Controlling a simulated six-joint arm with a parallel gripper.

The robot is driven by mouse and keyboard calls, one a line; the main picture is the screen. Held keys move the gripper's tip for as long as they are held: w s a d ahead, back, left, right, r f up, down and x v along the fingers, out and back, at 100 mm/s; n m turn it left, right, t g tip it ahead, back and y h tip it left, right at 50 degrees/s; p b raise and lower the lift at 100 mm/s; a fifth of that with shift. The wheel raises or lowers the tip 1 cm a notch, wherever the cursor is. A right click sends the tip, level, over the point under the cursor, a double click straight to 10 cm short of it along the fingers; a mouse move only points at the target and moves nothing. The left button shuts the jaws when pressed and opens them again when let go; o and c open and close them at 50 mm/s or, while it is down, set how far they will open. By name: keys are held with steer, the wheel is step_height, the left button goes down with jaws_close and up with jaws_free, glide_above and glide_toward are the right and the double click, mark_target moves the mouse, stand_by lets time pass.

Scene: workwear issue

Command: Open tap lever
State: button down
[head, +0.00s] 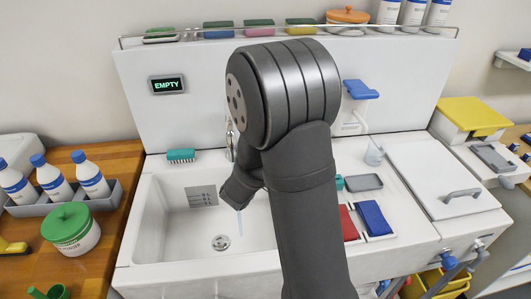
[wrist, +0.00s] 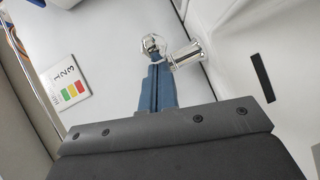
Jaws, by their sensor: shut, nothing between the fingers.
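The chrome tap (wrist: 187,55) shows in the wrist view just beyond my fingertips, with a rounded chrome part (wrist: 150,43) at its left end. I cannot tell which part is the lever. My gripper (wrist: 157,62) has its blue fingers together with nothing between them. Its tips are at or very near the tap; whether they touch is unclear. In the head view only a sliver of the tap (head: 230,140) shows, and my arm hides the rest and my fingers. A thin pale blue streak (head: 240,222) hangs over the white sink (head: 150,225); it may be water.
A teal brush (head: 181,156) lies on the sink's back ledge. Red (head: 348,222) and blue (head: 373,218) cloths lie on the right ledge. A display (head: 167,85) on the back panel reads EMPTY. White bottles (head: 90,178) stand in a grey caddy at left.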

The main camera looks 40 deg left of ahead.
steer(key=shift+w+d, duration=0.4)
steer(key=shift+d, duration=0.15)
stand_by(0.4)
steer(key=a+v, duration=0.1)
steer(key=v, duration=1.2)
steer(key=shift+r, duration=0.25)
